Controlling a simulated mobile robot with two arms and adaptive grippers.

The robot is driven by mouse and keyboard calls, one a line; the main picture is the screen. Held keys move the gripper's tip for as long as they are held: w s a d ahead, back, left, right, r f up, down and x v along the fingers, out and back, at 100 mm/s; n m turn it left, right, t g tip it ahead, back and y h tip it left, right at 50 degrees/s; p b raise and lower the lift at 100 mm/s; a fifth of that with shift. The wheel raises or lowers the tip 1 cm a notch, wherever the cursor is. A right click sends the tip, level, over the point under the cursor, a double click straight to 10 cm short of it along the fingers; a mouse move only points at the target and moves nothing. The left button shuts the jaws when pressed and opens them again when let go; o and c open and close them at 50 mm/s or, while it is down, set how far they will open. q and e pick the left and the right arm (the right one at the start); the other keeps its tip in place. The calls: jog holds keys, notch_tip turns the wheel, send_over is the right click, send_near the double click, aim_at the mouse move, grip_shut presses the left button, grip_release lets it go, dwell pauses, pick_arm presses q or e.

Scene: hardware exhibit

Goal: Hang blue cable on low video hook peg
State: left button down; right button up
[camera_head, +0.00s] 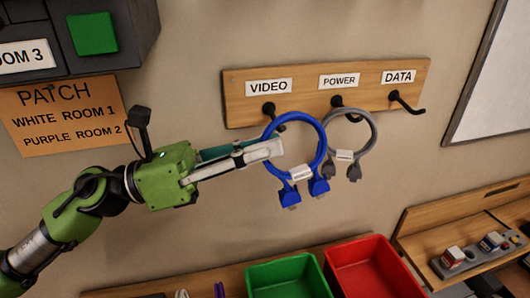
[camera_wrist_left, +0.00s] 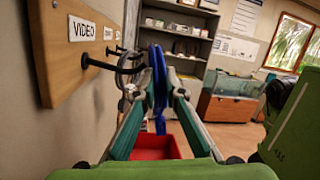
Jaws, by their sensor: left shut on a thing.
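The blue cable (camera_head: 324,146) is a coiled loop with two plugs and a white tag hanging at its bottom. My left gripper (camera_head: 276,149) is shut on the left side of this loop, holding it up in front of the board. The cable (camera_wrist_left: 159,88) also shows between the fingertips (camera_wrist_left: 162,92) in the left wrist view. The black video hook (camera_head: 268,110) sits under the VIDEO label, just at the loop's upper left. In the left wrist view the hook (camera_wrist_left: 112,68) reaches out towards the cable; I cannot tell whether its tip is inside the loop. My right gripper is not in view.
A grey cable (camera_head: 374,134) hangs at the power hook (camera_head: 337,101), close to the right of the blue loop. The data hook (camera_head: 408,104) is empty. Below are a green bin (camera_head: 286,264) and a red bin (camera_head: 345,250). A wooden console stands at the lower right.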

pick_arm(q)
jog(key=w+b, duration=0.1)
jog(key=w+f+b, duration=0.1)
jog(key=w+a+f, duration=0.1)
jog(key=shift+w+a+b, duration=0.1)
jog(key=shift+w+b, duration=0.25)
jog(key=shift+b, duration=0.05)
dwell(0.8)
jog(key=c, duration=2)
grip_release()
